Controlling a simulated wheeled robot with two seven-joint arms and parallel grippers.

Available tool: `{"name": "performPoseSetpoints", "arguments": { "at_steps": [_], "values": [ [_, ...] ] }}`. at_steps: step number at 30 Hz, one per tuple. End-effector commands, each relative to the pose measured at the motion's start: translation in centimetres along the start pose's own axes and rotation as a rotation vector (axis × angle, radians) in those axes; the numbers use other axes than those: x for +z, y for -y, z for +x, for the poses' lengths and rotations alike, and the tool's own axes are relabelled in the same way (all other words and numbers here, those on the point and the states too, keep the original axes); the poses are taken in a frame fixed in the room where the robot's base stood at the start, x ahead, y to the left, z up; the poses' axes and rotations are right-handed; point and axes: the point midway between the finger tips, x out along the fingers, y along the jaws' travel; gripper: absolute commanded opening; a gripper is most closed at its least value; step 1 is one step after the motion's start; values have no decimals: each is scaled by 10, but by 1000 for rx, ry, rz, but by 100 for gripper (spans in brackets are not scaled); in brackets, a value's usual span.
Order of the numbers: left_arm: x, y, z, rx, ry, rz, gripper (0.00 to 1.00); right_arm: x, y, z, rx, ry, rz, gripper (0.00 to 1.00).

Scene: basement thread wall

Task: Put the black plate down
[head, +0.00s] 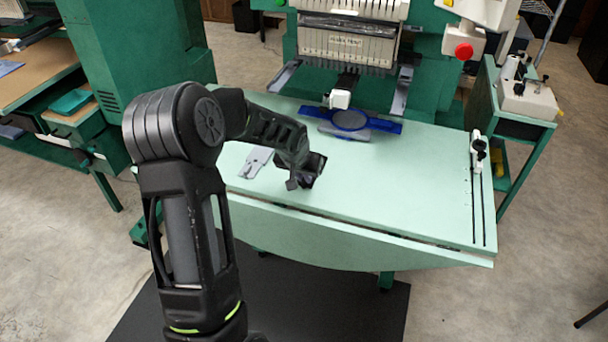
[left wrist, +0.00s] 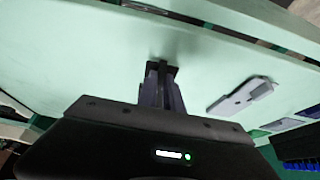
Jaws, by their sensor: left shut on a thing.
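My left gripper (head: 301,179) is over the pale green table (head: 400,190), left of its middle and near the front edge. It points down and is shut on the small black plate (left wrist: 161,67). In the left wrist view the fingers of my left gripper (left wrist: 160,88) hold the plate at their tips, close to the table top. I cannot tell whether the plate touches the table. In the head view the plate is hard to tell from the dark fingers. My right gripper is in neither view.
A grey notched plate (head: 255,162) lies on the table left of my gripper. A blue frame with a grey disc (head: 350,120) sits under the machine head (head: 345,45) at the back. The table's right half is mostly clear up to the slotted rail (head: 478,190).

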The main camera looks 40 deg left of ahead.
Motion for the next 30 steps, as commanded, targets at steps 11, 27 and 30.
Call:
{"name": "performPoseSetpoints", "arguments": {
  "at_steps": [11,27,30],
  "values": [
    [2,0,4,0,-1,0,11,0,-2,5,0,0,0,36],
    [1,0,2,0,0,0,32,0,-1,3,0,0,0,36],
    [-2,0,-3,0,0,0,32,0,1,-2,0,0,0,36]
  ]
}}
